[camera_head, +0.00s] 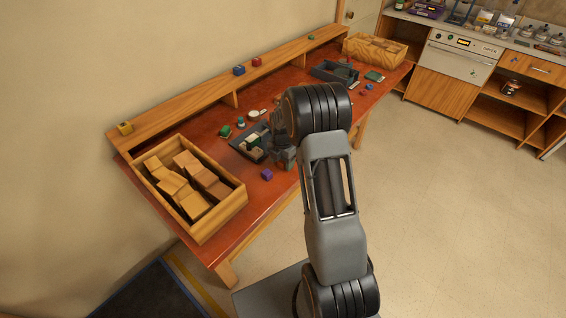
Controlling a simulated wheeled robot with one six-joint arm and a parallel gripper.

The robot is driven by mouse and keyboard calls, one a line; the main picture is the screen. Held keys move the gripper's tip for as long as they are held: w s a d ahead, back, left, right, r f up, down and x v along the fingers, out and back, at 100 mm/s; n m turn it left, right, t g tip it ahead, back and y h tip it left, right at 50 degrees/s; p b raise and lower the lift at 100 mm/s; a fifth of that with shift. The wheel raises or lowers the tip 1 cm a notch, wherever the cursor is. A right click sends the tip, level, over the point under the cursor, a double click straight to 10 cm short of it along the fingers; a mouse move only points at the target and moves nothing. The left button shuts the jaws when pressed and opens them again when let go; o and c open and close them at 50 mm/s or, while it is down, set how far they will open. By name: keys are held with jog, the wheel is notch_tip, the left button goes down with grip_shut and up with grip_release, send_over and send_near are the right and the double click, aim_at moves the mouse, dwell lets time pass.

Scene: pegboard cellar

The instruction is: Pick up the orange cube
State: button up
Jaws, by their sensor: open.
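I cannot make out an orange cube for certain; the nearest in colour is a yellow cube (125,128) on the left end of the raised wooden shelf. My gripper (283,162) hangs over the red-brown workbench, beside the right side of a dark tray (238,146). It is open, and nothing shows between its fingers, though they are small and dark here. My arm hides part of the bench behind it.
A wooden crate (240,201) of wooden blocks stands at the bench's near left. A purple cube (267,175) lies near the front edge. Blue (239,70) and red (257,62) cubes sit on the shelf. Another dark tray (322,72) and a wooden box (360,54) stand farther back.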

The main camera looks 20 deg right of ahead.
jog(key=shift+f, duration=0.3)
jog(key=shift+c, duration=0.2)
jog(key=c, duration=1)
jog(key=shift+o, duration=0.2)
jog(key=shift+r, duration=0.15)
